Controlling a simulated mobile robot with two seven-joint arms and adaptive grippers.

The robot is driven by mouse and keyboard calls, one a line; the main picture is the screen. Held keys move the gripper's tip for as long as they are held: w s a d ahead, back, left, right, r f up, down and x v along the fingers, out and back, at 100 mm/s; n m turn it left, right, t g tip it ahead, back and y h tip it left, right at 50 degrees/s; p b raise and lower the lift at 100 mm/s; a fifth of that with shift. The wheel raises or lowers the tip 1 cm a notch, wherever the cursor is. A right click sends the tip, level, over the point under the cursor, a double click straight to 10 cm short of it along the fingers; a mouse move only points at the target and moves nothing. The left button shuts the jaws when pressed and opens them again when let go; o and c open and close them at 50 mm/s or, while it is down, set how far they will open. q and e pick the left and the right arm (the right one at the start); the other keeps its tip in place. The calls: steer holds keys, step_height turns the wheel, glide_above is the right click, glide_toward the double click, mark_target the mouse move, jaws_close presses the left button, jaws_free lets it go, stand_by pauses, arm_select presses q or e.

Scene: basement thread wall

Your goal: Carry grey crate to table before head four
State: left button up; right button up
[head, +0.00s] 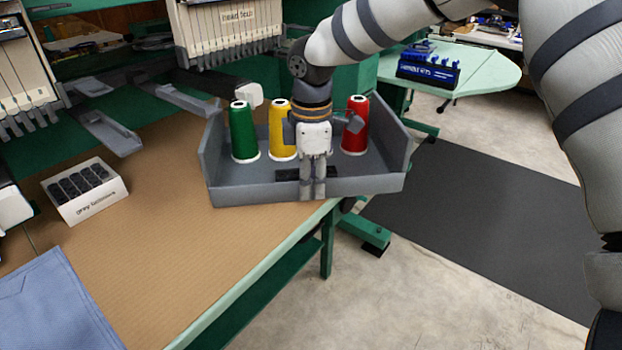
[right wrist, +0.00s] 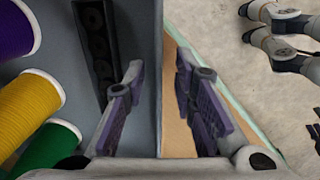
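The grey crate (head: 240,195) is a shallow open tray near the right end of the brown-topped table (head: 185,240). It holds a green spool (head: 244,132), a yellow spool (head: 281,130) and a red spool (head: 356,126). A purple spool (right wrist: 15,30) shows in the right wrist view and is hidden behind my gripper in the head view. My right gripper (head: 306,190) points down at the crate's near wall. In the right wrist view its fingers (right wrist: 162,105) are apart, one on each side of the wall, with visible gaps. My left gripper is not in view.
White machine heads (head: 225,30) with grey arms stand behind the table. A box of black pieces (head: 85,190) and blue cloth (head: 55,305) lie left. A pale green table (head: 475,70) with a blue rack (head: 428,68) stands back right. A dark mat (head: 480,220) covers open floor.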

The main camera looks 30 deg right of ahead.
step_height(320, 180, up, 12)
steer(key=shift+s+a, duration=0.15)
steer(key=shift+s, duration=0.1)
steer(key=shift+f, duration=0.1)
stand_by(0.4)
